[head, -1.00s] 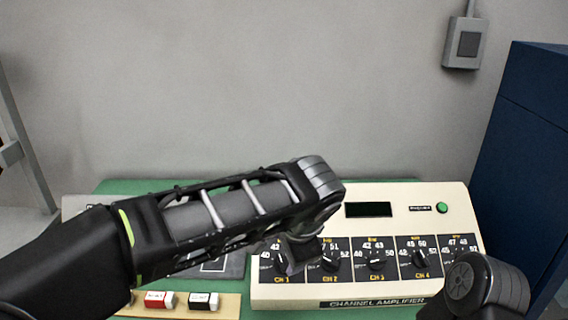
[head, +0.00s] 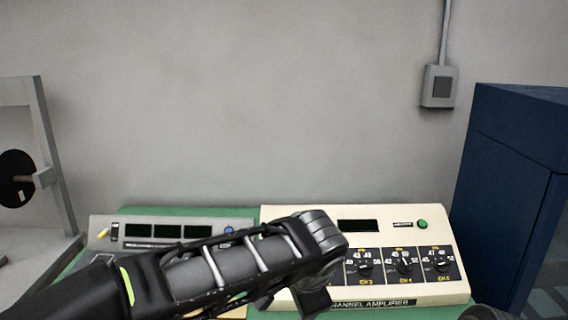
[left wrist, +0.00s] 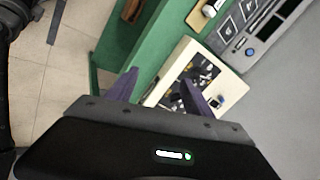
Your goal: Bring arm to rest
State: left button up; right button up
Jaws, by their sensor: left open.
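My left arm (head: 240,262) comes in from the left in the head view and crosses in front of the bench. Its bent end covers the left dials of the cream channel amplifier (head: 440,292). In the left wrist view my left gripper (left wrist: 160,77) is open, its two dark purple fingers spread with nothing held. The amplifier (left wrist: 232,84) shows beyond the fingers there, apart from them as far as I can tell. Only a dark bit of my right arm (head: 490,313) shows at the bottom right of the head view. My right gripper is out of view.
A grey instrument with dark displays (head: 138,230) stands left of the amplifier on the green bench (head: 245,211). A tall blue cabinet (head: 500,190) stands at the right. A grey frame with a black disc (head: 17,178) is at the left. Tiled floor (left wrist: 50,75) lies beside the bench.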

pick_arm(q)
jog(key=d+f+g+h, duration=0.1)
jog(key=d+f+h, duration=0.4)
jog(key=d+f, duration=0.4)
jog(key=s+a+f+n+g+h, duration=0.1)
jog(key=s+f+n, duration=0.15)
jog(key=f, duration=0.45)
jog(key=s+a+f+n, duration=0.1)
jog(key=f+n, duration=0.2)
jog(key=f, duration=0.5)
jog(key=s+a+f+n+g, duration=0.1)
jog(key=s+a+f+n, duration=0.4)
jog(key=s+a+f, duration=0.3)
jog(key=s+a+f+n+g+y, duration=0.1)
jog(key=s+a+f+n+g, duration=0.1)
jog(key=s+a+f+n, duration=0.3)
jog(key=s+a+f, duration=0.4)
jog(key=s+f, duration=0.1)
jog(key=f, duration=0.4)
jog(key=shift+f, duration=0.25)
pick_arm(e)
jog(key=shift+w+f, duration=0.1)
jog(key=shift+w, duration=0.1)
